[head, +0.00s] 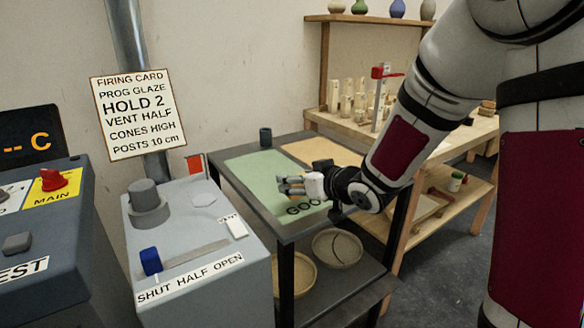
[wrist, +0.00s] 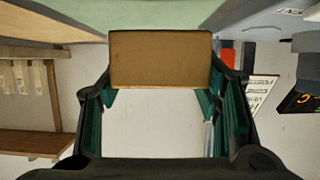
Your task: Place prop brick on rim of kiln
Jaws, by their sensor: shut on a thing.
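My gripper (wrist: 160,85) is shut on a tan rectangular block (wrist: 160,60), which spans the gap between the fingers in the wrist view. In the head view, my gripper (head: 325,181) is over the dark table's green mat and points left. A pale block (head: 314,186) with several grey prongs shows at the fingers there. I cannot tell whether the held block is the prop brick. The grey cabinet (head: 202,232), seemingly the kiln, stands left of my gripper, apart from it.
The cabinet top also bears a grey round knob (head: 146,200) and a blue-handled vent slider (head: 150,261). Round dishes (head: 337,248) are on the lower shelf. The wooden workbench (head: 440,135) is behind my arm.

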